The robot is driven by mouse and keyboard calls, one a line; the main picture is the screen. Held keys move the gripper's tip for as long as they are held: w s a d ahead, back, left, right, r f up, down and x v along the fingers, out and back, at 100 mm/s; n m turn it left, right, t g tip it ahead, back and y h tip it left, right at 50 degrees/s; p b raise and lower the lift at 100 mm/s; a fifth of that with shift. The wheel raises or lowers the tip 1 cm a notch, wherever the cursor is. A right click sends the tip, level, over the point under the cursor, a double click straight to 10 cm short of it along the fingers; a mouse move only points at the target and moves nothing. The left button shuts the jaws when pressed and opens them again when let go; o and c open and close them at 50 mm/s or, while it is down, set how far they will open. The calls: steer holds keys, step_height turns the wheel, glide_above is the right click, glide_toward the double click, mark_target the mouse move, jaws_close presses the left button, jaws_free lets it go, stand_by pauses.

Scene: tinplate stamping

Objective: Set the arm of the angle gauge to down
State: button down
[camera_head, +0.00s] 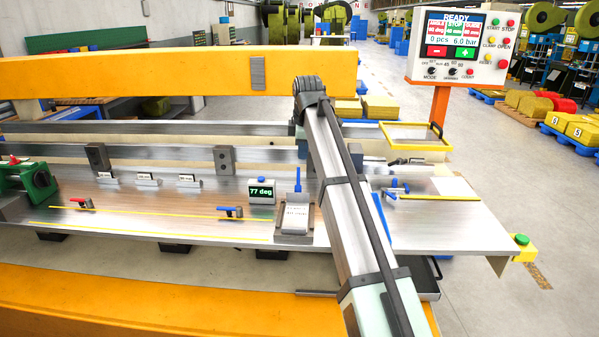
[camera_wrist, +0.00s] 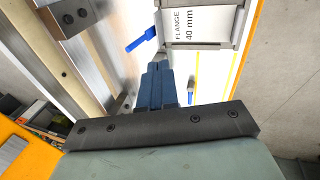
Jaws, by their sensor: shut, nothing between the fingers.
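The angle gauge (camera_head: 261,193) is a small pale box with a green "77 deg" screen and a blue top, on the metal table in the head view. A blue upright lever (camera_head: 297,180) stands right of it, behind a grey block (camera_head: 295,238) with a label. In the wrist view, a blue lever (camera_wrist: 141,40) sits beside the "FLANGE 40 mm" label (camera_wrist: 196,25); I cannot tell whether it is the gauge's arm. My gripper (camera_wrist: 159,66) is shut and empty, its dark blue fingers pointing toward that block. The arm hides it in the head view.
A control panel (camera_head: 460,44) stands at the back right. A yellow beam (camera_head: 150,75) crosses behind the table. Small red and blue clamps, including one blue clamp (camera_head: 230,211), sit on the table front. A yellow-framed clear guard (camera_head: 415,136) is right of my arm.

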steer(key=n, duration=0.1)
glide_toward(299, 179)
step_height(299, 179, down, 5)
steer(key=s, duration=0.3)
steer(key=shift+w+a+f, duration=0.1)
steer(key=shift+w, duration=0.9)
steer(key=shift+w+a+f, duration=0.1)
steer(key=shift+w, duration=0.95)
steer(key=shift+w, duration=0.2)
